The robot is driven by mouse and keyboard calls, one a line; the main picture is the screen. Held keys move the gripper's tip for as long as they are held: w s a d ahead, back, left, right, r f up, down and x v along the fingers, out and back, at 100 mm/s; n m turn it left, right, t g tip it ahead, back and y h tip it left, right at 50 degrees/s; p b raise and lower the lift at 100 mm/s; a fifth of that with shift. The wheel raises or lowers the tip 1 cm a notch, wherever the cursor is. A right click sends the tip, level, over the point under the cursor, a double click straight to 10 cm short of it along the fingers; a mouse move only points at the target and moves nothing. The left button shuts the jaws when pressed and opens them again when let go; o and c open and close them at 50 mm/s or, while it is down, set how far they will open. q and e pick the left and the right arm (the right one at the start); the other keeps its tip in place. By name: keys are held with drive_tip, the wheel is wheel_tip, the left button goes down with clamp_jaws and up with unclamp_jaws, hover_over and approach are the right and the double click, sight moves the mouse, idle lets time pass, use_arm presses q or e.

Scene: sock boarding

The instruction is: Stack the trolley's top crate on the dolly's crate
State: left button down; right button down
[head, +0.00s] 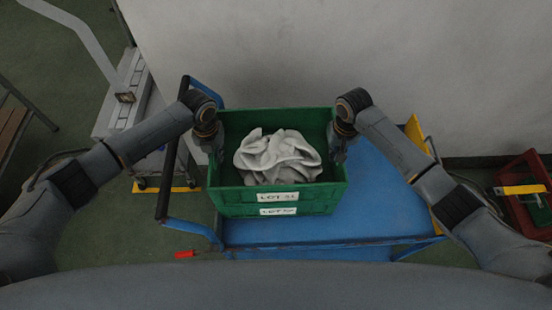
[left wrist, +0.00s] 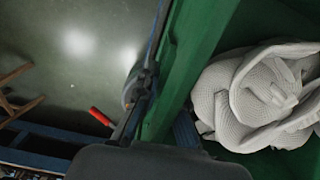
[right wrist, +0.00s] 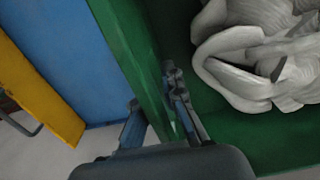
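The trolley's top green crate (head: 335,190) holds a crumpled pile of grey-white socks (head: 278,155) and has a white front label. A second label right below shows a lower green crate (head: 240,210) under it, on the blue trolley deck (head: 375,200). My left gripper (head: 212,145) straddles the top crate's left wall, which also shows in the left wrist view (left wrist: 195,50). My right gripper (head: 341,145) straddles the right wall, seen in the right wrist view (right wrist: 120,35). In both wrist views the fingers sit close against the wall's two sides. I see no dolly that I can identify.
The trolley's blue and black handle (head: 165,185) stands left of the crates. A pale wall (head: 330,50) is close behind. A grey cabinet (head: 125,95) stands at back left, and a red bin (head: 515,205) is on the floor at far right. A red-tipped lever (head: 185,254) sits at front left.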

use_arm(q)
drive_tip(key=shift+w+r, duration=0.1)
drive_tip(key=shift+r, duration=0.1)
use_arm(e)
drive_tip(key=shift+w+r, duration=0.1)
drive_tip(key=shift+r, duration=0.1)
